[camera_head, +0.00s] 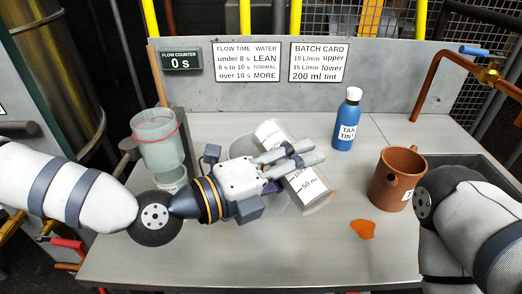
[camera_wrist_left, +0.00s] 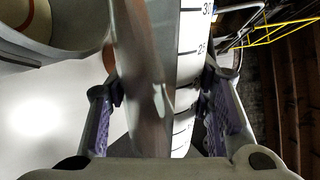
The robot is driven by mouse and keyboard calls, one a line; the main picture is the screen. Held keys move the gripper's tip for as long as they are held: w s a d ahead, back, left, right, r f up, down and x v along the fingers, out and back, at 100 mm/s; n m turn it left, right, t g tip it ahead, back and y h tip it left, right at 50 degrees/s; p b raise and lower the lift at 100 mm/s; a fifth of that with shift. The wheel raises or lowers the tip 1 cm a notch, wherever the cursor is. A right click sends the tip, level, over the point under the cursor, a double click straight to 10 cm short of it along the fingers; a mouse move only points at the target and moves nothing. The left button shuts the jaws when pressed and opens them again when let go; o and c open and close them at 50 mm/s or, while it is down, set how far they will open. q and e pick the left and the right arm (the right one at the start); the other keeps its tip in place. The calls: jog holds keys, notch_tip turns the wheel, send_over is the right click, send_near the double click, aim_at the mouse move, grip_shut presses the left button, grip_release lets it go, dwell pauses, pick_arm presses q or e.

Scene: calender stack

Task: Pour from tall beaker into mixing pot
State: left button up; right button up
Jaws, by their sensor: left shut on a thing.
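The tall beaker (camera_head: 312,188) is clear with a white scale and black marks. My left gripper (camera_head: 290,160) is shut around its middle, and the beaker looks tilted in the head view. The beaker's scale (camera_wrist_left: 192,45) also shows between the fingers of the left gripper (camera_wrist_left: 165,110) in the left wrist view. A brown pot (camera_head: 392,182) with a short spout, likely the mixing pot, stands at the right of the table, apart from the beaker. My right arm comes in beside the pot; its gripper does not show.
A blue tint bottle (camera_head: 347,122) stands behind, between beaker and pot. A clear vessel with a red ring (camera_head: 160,145) is at the left. An orange patch (camera_head: 363,229) lies before the pot. A sink (camera_head: 478,172) is at the right.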

pick_arm(q)
jog(key=shift+w+a+r+n+b, duration=0.15)
jog(key=shift+w+r+n+b, duration=0.15)
jog(key=shift+b, duration=0.1)
pick_arm(e)
jog(key=shift+s+f, duration=0.35)
jog(key=shift+f, duration=0.1)
pick_arm(q)
jog(key=shift+w+r+n+p, duration=0.1)
jog(key=shift+r+n+p, duration=0.5)
jog(key=shift+r+n, duration=0.15)
pick_arm(e)
jog(key=shift+w+r, duration=0.6)
jog(key=shift+r, duration=0.1)
dwell(0.5)
pick_arm(q)
jog(key=shift+w+a+r+n+p, duration=0.15)
jog(key=shift+r+n+p, duration=0.2)
jog(key=shift+n, duration=0.2)
pick_arm(e)
jog(key=shift+w+r, duration=0.3)
dwell(0.4)
